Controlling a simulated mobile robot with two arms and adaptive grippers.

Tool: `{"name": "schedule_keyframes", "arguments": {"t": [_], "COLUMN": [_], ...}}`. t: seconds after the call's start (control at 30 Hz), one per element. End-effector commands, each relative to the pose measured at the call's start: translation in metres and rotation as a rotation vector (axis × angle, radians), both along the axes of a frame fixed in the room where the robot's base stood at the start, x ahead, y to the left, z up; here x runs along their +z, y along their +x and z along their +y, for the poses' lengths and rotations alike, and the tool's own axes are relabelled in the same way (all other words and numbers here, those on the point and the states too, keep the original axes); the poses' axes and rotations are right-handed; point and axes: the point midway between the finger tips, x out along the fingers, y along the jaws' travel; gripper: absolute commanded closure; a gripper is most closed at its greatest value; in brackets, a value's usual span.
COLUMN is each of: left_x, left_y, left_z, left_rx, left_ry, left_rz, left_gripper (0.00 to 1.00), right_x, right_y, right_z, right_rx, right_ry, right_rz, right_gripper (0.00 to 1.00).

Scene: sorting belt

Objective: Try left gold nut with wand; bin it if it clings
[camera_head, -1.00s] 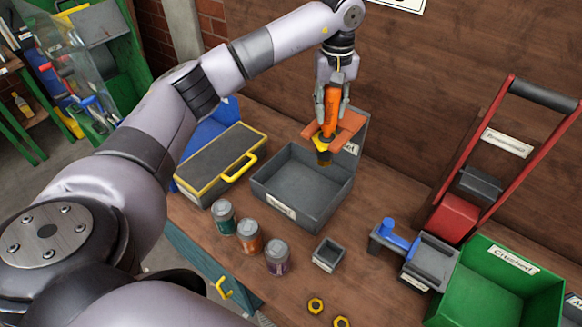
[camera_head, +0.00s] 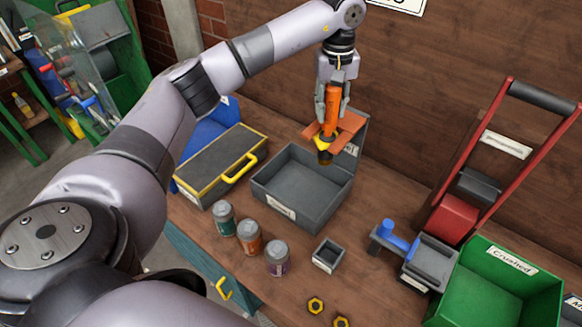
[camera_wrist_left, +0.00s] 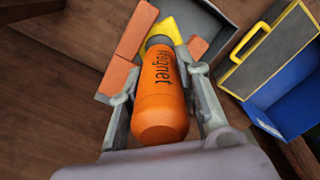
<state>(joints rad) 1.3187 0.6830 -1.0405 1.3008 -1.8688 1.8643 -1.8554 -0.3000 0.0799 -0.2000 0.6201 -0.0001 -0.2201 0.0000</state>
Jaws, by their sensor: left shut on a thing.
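My left gripper (camera_head: 333,100) is shut on the orange magnet wand (camera_head: 331,112), which also shows in the left wrist view (camera_wrist_left: 162,90) with the word "Magnet" on it. The wand points down, with a yellow collar and a dark tip, over the back right part of the grey bin (camera_head: 285,212). No nut shows on the tip. Two gold nuts lie on the bench near the bottom edge: the left nut (camera_head: 316,305) and the right nut (camera_head: 341,322), which is partly cut off. My right gripper is not in view.
A yellow-edged case (camera_head: 215,165), several cans (camera_head: 249,237), a small grey box (camera_head: 328,255), a crusher with red frame (camera_head: 455,220) and a green "Crushed" bin (camera_head: 540,285) stand around.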

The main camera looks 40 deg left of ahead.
Motion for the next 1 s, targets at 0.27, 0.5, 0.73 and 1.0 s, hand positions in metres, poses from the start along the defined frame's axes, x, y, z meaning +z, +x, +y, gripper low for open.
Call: {"name": "schedule_keyframes", "arguments": {"t": [0.27,0.5,0.73,1.0], "left_x": [0.010,0.016,0.021,0.027], "left_y": [0.001,0.000,0.000,0.000], "left_z": [0.000,0.000,0.001,0.000], "left_rx": [0.001,0.001,0.001,0.001], "left_ry": [-0.001,0.000,0.000,0.000], "left_rz": [-0.004,-0.003,-0.003,-0.003], "left_gripper": [1.00,1.00,1.00,1.00], "right_x": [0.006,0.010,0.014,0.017], "right_y": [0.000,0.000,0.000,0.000], "right_z": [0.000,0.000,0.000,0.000], "right_rx": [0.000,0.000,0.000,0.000], "right_ry": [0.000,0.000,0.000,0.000], "right_rz": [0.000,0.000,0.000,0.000], "right_gripper": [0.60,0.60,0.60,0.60]}}
